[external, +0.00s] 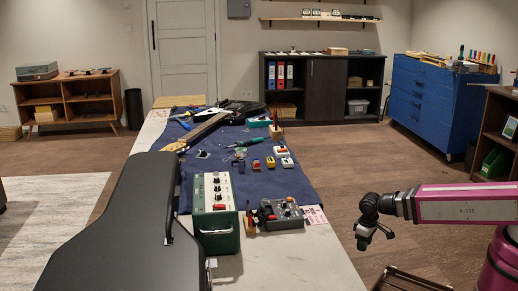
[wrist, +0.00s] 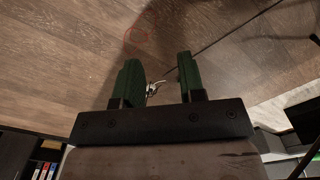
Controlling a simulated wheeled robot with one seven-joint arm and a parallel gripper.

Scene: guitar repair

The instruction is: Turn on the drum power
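I cannot tell for sure which device the drum power belongs to. A green box with a cream control panel (external: 213,193), several knobs and a red switch (external: 220,207) stands upright near the front of the bench. A grey device with knobs (external: 283,213) sits just to its right. My gripper (external: 365,243) hangs over the floor to the right of the bench, well apart from both devices. In the wrist view my gripper (wrist: 159,62) has two green fingers spread apart with nothing held between them. Neither device shows in the wrist view.
A long bench (external: 331,266) with a blue mat (external: 300,188) carries small pedals (external: 281,152), tools and a guitar (external: 205,130). A black case (external: 115,235) lies along its left front. A dark rack (external: 415,281) stands low beneath my arm. Floor between bench and blue cabinet (external: 432,95) is clear.

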